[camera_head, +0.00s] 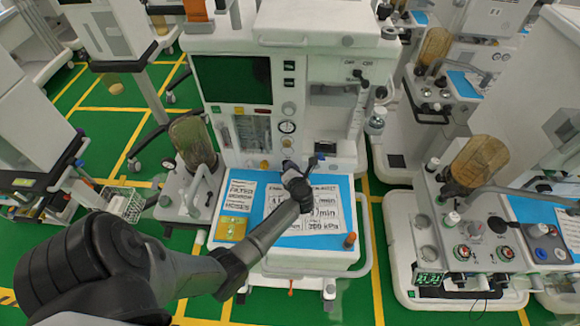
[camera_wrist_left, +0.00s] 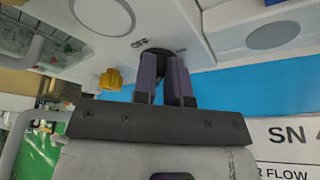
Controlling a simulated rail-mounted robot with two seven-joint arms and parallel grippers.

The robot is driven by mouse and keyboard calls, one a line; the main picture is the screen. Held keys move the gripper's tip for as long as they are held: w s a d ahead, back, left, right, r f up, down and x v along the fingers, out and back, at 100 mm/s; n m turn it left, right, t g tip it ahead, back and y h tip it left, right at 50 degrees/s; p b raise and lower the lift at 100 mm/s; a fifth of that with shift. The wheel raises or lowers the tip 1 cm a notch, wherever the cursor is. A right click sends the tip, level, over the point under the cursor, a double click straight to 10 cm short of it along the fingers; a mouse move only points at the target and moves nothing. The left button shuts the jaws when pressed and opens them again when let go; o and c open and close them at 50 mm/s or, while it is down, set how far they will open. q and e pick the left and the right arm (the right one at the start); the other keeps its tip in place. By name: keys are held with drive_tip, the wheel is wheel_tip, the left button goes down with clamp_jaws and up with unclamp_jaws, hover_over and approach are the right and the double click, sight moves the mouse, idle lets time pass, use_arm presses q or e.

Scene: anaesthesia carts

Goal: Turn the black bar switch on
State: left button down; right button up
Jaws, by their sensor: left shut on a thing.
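The black bar switch (camera_wrist_left: 161,51) is on the pale front panel of the middle anaesthesia cart (camera_head: 318,95). In the left wrist view only its dark round part shows, behind and between my fingertips; the bar itself is mostly hidden by them. My left gripper (camera_wrist_left: 163,70) has its two purple-grey fingers up against the panel, shut on the switch. In the head view my left gripper (camera_head: 289,168) reaches the lower front of that cart, above the blue worktop, and its own wrist hides the switch there. My right gripper is not in view.
A yellow knob (camera_wrist_left: 111,79) is left of the switch in the wrist view. A blue worktop (camera_head: 345,190) with printed sheets lies below my left gripper. A brown canister (camera_head: 193,142) stands to the left. Another cart (camera_head: 470,215) stands at the right.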

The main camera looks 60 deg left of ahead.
use_arm(q)
drive_tip(key=m, duration=0.1)
drive_tip(key=m+y+b, duration=0.1)
drive_tip(key=f+m, duration=0.1)
drive_tip(key=shift+w+d+g+y, duration=0.2)
drive_tip(key=shift+w+g+y, duration=0.05)
drive_tip(key=shift+g+y, duration=0.15)
drive_tip(key=shift+f+m+y+b, duration=0.2)
drive_tip(key=shift+m+b, duration=0.15)
drive_tip(key=shift+m, duration=0.25)
drive_tip(key=shift+f+m+y+b, duration=0.1)
drive_tip(key=shift+m+y+b, duration=0.15)
drive_tip(key=shift+m, duration=0.75)
drive_tip(key=c, duration=1.2)
unclamp_jaws()
drive_tip(key=shift+o, duration=0.2)
drive_tip(key=shift+d, duration=0.1)
